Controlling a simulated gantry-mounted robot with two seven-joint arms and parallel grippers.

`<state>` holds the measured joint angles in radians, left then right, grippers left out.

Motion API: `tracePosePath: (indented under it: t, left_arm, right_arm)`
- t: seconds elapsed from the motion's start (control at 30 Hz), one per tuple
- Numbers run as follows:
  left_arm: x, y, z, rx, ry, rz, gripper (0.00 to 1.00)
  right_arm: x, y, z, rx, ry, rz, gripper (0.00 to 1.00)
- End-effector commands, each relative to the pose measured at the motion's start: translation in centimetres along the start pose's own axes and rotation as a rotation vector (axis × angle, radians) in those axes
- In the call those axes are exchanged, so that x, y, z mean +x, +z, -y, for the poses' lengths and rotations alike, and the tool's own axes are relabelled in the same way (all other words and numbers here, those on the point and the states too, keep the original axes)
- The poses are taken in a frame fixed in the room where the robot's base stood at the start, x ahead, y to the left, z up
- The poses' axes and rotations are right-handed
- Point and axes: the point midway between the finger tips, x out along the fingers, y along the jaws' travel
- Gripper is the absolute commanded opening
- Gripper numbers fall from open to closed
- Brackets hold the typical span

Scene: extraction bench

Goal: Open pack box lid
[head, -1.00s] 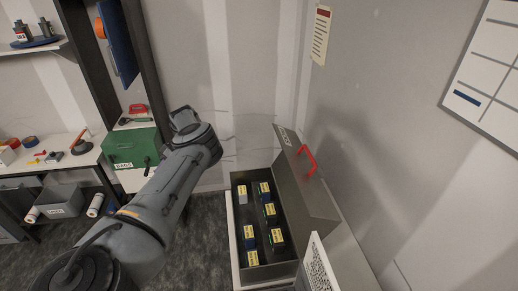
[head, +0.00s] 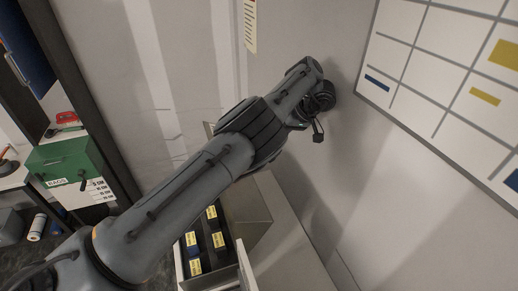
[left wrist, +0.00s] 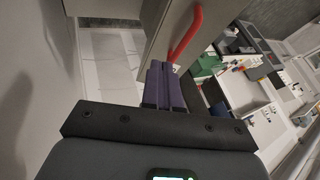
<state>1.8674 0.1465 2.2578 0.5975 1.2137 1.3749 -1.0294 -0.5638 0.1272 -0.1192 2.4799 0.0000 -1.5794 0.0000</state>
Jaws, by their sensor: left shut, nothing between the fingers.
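The pack box (head: 240,262) is at the bottom of the head view, its inside showing several dark packs (head: 212,215) with yellow labels. Its grey lid (head: 250,218) stands raised at the right side, partly hidden by my left arm. In the left wrist view the lid (left wrist: 214,14) carries a red handle (left wrist: 186,36). My left gripper (head: 318,138) is beyond the box near the wall. Its purple fingers (left wrist: 163,80) are shut and empty, just below the red handle in that picture. I cannot tell whether they touch it. My right gripper is not in view.
A wall with a gridded board (head: 440,70) stands close at the right, near my left gripper. A green box (head: 70,160) stands at the left. Shelves with a blue panel (head: 25,45) are at the far left.

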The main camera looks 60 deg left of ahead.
Motion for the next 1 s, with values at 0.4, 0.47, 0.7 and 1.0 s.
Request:
tracePosePath:
  t: [0.4, 0.47, 0.7, 1.0]
  left_arm:
    - [6.0, -0.1, 0.0, 0.0, -0.006, -0.004, 0.0]
    - [6.9, 0.0, 0.1, 0.001, -0.006, -0.004, 0.0]
    - [9.9, 0.1, 0.5, 0.002, -0.013, 0.0, 0.0]
    - [10.7, 0.1, 2.1, -0.002, -0.005, -0.002, 0.0]
  right_arm:
    - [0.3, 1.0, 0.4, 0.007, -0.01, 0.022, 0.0]
    - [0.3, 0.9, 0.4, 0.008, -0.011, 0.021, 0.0]
    - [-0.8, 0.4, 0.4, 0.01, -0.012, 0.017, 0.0]
    - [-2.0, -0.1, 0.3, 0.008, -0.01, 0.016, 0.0]
